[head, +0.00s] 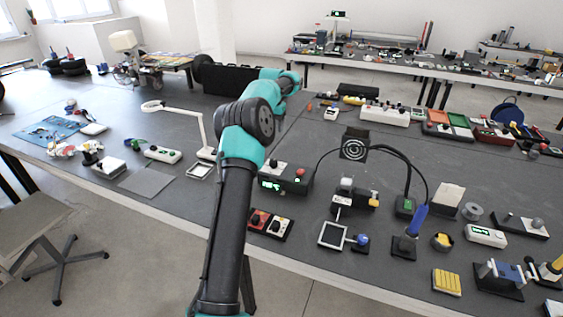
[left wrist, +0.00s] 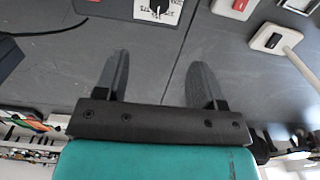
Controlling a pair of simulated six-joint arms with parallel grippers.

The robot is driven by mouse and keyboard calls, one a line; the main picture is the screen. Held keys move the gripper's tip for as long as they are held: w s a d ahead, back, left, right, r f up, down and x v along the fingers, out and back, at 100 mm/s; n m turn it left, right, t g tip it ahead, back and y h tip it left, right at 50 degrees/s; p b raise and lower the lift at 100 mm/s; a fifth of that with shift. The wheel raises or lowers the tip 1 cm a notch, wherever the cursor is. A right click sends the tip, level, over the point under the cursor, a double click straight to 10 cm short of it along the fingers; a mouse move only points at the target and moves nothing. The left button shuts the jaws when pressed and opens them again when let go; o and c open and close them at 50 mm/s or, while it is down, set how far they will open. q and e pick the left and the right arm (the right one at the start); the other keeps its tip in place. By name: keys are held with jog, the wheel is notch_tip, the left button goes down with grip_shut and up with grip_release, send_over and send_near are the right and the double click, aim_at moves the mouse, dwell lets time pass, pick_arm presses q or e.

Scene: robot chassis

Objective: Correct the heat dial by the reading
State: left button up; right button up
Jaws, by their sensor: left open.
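My left gripper (left wrist: 158,75) is open in the left wrist view, with nothing between its two dark fingers. In that view a white dial face with a black knob (left wrist: 158,8) and tick marks is cut off by the top edge, apart from the fingers. In the head view a dark box (head: 290,189) has a small green display (head: 270,184), whose reading is too small to make out, a knob and a red button. In front of it lies a black panel with a red and a white square dial (head: 280,226). My left gripper's fingers do not show there, and my right gripper is not in view.
My arm crosses the middle of the head view. A magnifier lamp (head: 153,107) and a white display box (head: 163,154) are at left.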

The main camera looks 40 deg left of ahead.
aim_at(273, 160)
pick_arm(q)
notch_tip(273, 160, down, 18)
jog(key=shift+r, duration=0.25)
dwell(0.6)
jog(key=shift+c, duration=0.4)
jog(key=c, duration=0.8)
jog(key=shift+c, duration=0.2)
